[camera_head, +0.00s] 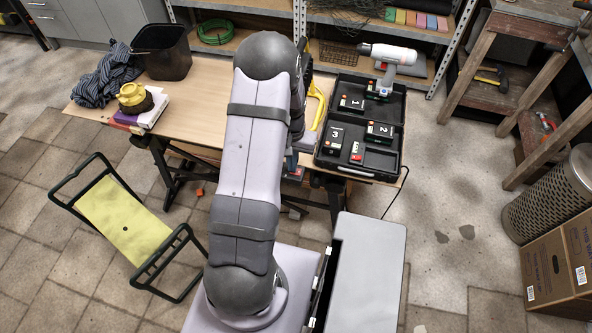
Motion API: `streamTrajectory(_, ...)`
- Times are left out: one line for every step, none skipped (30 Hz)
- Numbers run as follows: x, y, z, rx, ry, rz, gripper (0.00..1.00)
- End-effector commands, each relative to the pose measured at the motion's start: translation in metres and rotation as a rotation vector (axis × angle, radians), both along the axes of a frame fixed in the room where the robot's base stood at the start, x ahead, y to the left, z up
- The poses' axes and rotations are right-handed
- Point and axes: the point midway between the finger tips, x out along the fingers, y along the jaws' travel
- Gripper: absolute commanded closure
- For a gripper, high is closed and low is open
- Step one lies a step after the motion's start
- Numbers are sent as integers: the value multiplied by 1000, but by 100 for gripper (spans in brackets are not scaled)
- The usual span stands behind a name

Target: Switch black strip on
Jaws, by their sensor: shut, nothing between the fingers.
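I cannot make out a black strip for certain. A black cable (398,192) hangs off the right end of the workbench (192,94), but where it leads is hidden. My arm rises through the middle of the camera_head view and covers the centre of the bench. My gripper is hidden behind my own arm, so its fingers do not show. Whatever lies on the bench behind the arm is hidden too.
An open black case (389,158) with numbered compartments takes up the bench's right end, a white drill (386,54) at its back. A yellow-handled tool (318,106) lies beside it.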

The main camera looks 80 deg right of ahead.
Motion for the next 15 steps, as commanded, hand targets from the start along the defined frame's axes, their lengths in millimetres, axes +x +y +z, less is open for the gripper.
streamTrajectory(0, 0, -1, 0, 0, 0, 100)
streamTrajectory(0, 0, -2, 0, 0, 0, 100)
streamTrajectory(0, 0, -2, 0, 0, 0, 100)
streamTrajectory(0, 0, -3, 0, 0, 0, 100)
streamTrajectory(0, 0, -3, 0, 0, 0, 100)
streamTrajectory(0, 0, -4, 0, 0, 0, 100)
streamTrajectory(0, 0, -4, 0, 0, 0, 100)
streamTrajectory(0, 0, -4, 0, 0, 0, 100)
streamTrajectory(0, 0, -5, 0, 0, 0, 100)
streamTrajectory(0, 0, -5, 0, 0, 0, 100)
streamTrajectory(0, 0, -6, 0, 0, 0, 100)
streamTrajectory(0, 0, -5, 0, 0, 0, 100)
streamTrajectory(0, 0, -5, 0, 0, 0, 100)
streamTrajectory(0, 0, -5, 0, 0, 0, 100)
streamTrajectory(0, 0, -4, 0, 0, 0, 100)
